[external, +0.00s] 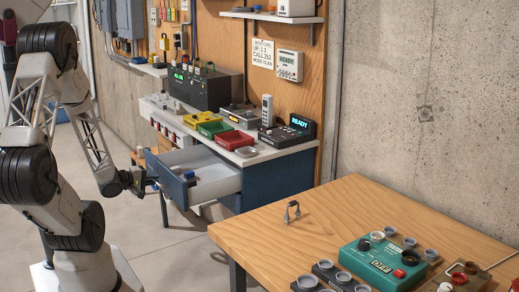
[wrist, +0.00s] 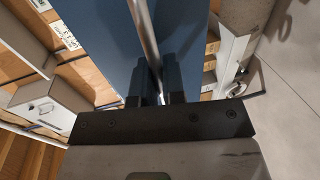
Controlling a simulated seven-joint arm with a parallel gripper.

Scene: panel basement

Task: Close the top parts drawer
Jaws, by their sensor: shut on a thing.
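The top parts drawer (external: 212,184) stands pulled out from the blue cabinet under the bench, its pale inside showing in the external view. Its blue front (external: 173,188) faces my arm and also fills much of the wrist view (wrist: 102,42). My gripper (external: 152,185) is at this front. In the wrist view, my gripper (wrist: 160,80) is shut on the drawer's metal bar handle (wrist: 145,35), with a finger on each side of it. The handle's far end runs out of the frame.
A wooden table (external: 260,232) with a teal device stands front right. Open floor lies left of it.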

